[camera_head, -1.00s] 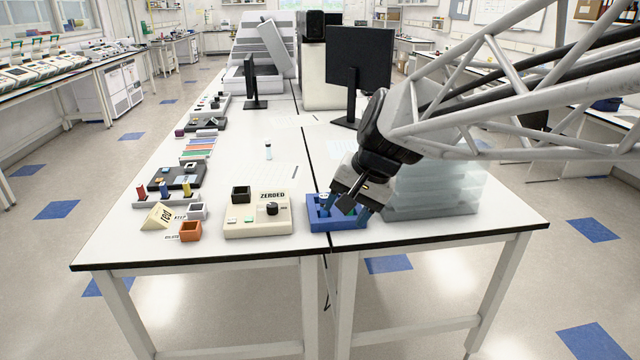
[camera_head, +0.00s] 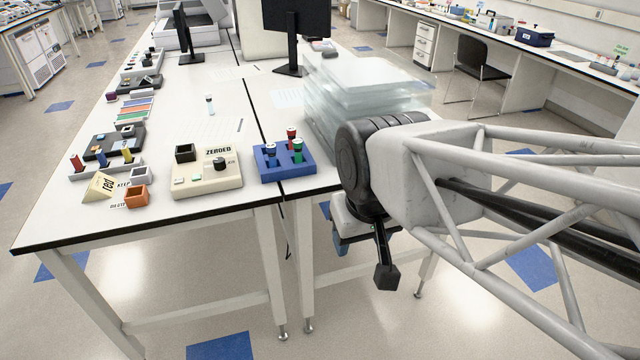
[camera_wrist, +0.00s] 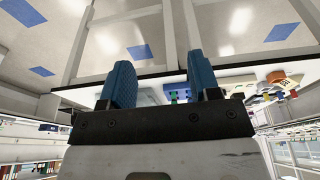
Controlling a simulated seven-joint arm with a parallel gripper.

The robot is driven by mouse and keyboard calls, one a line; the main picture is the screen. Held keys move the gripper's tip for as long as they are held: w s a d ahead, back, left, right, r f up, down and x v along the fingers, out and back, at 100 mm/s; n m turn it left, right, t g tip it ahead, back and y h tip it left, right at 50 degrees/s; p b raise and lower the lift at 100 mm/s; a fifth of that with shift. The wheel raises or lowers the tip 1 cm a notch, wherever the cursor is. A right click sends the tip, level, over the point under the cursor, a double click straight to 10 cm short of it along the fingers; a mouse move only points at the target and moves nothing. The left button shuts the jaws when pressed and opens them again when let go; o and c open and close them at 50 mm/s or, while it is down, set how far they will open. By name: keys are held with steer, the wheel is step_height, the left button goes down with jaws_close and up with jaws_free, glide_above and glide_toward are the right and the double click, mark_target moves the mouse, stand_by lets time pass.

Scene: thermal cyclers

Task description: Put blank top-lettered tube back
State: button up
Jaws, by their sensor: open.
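A blue rack (camera_head: 270,176) stands near the table's front edge. It holds upright tubes: a red-capped tube (camera_head: 291,138), a green-capped tube (camera_head: 298,151) and a blue-capped tube (camera_head: 270,151). A small tube (camera_head: 209,104) with a pale body stands alone farther back on the white table. Cap lettering is too small to read. My gripper (camera_head: 338,236) is right of the rack, off the table's front edge, partly hidden by my arm. In the wrist view its blue fingers (camera_wrist: 158,80) are apart with nothing between them.
A beige device marked ZEROED (camera_head: 207,178) stands left of the rack. A grey holder (camera_head: 100,169) with coloured tubes stands farther left. Stacked clear boxes (camera_head: 365,90) stand behind my gripper. A monitor (camera_head: 290,25) stands at the back. The table's middle is mostly clear.

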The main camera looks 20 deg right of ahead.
mark_target(210, 104)
stand_by(0.3)
